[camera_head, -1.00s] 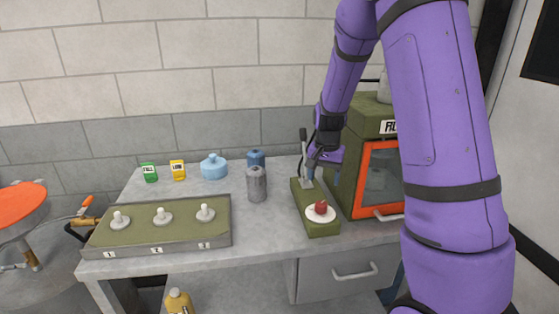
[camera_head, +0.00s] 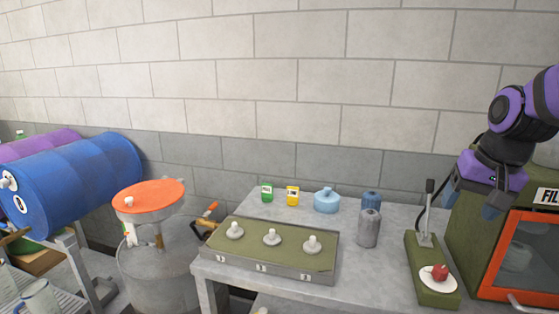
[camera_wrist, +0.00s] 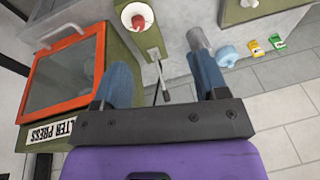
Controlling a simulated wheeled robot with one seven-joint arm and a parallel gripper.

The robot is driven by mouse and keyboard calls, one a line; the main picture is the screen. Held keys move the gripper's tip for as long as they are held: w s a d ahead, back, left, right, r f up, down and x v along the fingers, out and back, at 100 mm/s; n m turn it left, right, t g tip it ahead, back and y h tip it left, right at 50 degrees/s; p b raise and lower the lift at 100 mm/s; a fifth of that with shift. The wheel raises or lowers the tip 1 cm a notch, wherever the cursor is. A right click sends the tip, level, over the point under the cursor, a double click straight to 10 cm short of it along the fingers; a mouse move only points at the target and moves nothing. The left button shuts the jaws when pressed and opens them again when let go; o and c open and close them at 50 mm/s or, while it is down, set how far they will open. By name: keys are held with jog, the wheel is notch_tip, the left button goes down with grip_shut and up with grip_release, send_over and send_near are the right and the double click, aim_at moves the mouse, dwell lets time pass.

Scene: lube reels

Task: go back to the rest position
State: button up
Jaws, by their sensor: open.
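My gripper (camera_head: 472,203) is at the right of the head view, raised beside the filter press and above the back of the green lever stand. In the wrist view my gripper (camera_wrist: 163,90) shows two blue fingers spread wide apart with nothing between them. My purple arm comes in from the right edge of the head view.
The filter press (camera_head: 480,240) has an orange-framed door. The lever stand (camera_head: 432,292) bears a red knob on a white disc (camera_head: 440,279). Grey and blue canisters (camera_head: 369,229), a light blue jar (camera_head: 327,201) and a three-knob panel (camera_head: 270,245) share the table. Blue drum (camera_head: 85,175) lies left.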

jog(key=s+a+r+n+t, duration=0.1)
jog(key=s+a+r+n, duration=0.1)
jog(key=s, duration=0.5)
jog(key=s+a+r+n+t, duration=0.1)
jog(key=s+a+r+n, duration=0.1)
jog(key=s, duration=0.5)
jog(key=shift+s+a+r+h, duration=0.15)
jog(key=shift+s+r+h, duration=0.15)
jog(key=shift+r, duration=0.3)
dwell(1.3)
